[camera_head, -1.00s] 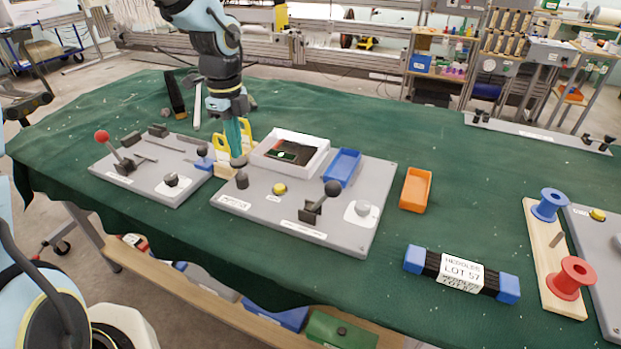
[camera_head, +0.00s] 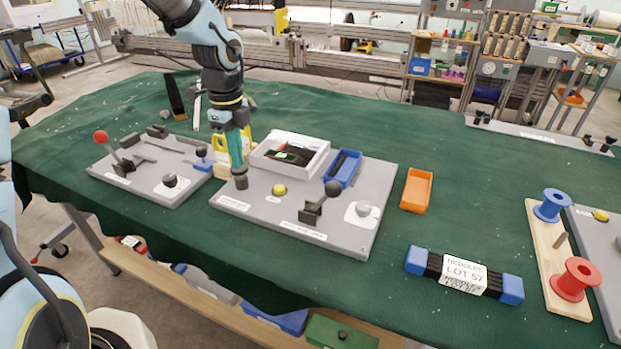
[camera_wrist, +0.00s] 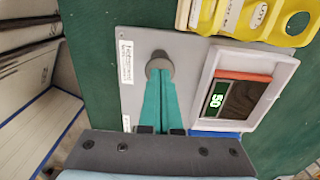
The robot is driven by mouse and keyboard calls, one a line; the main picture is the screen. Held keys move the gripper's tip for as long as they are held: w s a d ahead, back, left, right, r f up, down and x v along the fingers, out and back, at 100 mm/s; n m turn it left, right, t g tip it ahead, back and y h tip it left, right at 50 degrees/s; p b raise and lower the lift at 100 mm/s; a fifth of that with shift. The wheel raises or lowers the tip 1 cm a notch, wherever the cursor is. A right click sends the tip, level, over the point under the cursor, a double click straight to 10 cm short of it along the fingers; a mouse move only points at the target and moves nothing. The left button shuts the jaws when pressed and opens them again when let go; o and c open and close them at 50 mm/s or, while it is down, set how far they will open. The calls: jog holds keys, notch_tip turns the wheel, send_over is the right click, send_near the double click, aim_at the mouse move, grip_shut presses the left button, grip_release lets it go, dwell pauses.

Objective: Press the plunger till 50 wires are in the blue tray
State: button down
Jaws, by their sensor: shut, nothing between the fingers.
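My gripper (camera_head: 238,152) is shut and points down with its teal fingertips at the grey plunger knob (camera_head: 240,182), on the left of the grey panel (camera_head: 265,213). In the wrist view the shut fingers (camera_wrist: 160,84) meet the round plunger top (camera_wrist: 159,66); whether they press it I cannot tell. The blue tray (camera_head: 333,183) holds dark wires (camera_head: 346,164).
A yellow holder (camera_head: 221,160) stands close behind my gripper.

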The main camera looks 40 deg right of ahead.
jog(key=shift+r+p, duration=1.75)
jog(key=shift+p, duration=0.1)
